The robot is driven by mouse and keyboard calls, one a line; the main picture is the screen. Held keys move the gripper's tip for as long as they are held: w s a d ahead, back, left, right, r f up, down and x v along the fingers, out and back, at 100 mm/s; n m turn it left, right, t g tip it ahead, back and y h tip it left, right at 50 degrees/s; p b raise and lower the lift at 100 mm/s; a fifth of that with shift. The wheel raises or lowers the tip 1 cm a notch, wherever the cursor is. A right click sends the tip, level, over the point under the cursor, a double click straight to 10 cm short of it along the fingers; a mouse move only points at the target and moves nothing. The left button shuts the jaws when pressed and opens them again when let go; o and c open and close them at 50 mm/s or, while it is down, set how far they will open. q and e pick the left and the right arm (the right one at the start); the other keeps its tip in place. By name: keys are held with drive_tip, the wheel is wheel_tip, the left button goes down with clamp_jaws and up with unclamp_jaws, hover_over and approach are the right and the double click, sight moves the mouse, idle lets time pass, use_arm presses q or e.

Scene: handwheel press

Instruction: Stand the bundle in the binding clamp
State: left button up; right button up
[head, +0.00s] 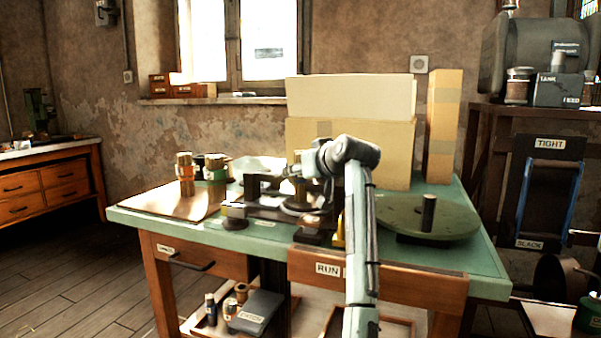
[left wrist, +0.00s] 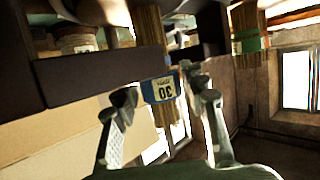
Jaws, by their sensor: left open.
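The bundle (left wrist: 147,30) is a sheaf of thin brown sticks with a blue band marked 30. In the left wrist view it lies between the two fingers of my left gripper (left wrist: 160,97), which are open and apart on either side of it. Dark blocks, apparently the binding clamp (left wrist: 100,78), show on both sides of the bundle; I cannot tell whether they touch it. In the head view my left gripper (head: 304,168) is over the dark clamp assembly (head: 262,206) at mid-table, and the arm hides part of it. My right gripper is not in view.
A round green turntable (head: 430,218) with a dark post stands on the right of the green table. Cardboard boxes (head: 350,145) stand behind.

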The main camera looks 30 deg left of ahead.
use_arm(q)
drive_tip(key=v, duration=1.2)
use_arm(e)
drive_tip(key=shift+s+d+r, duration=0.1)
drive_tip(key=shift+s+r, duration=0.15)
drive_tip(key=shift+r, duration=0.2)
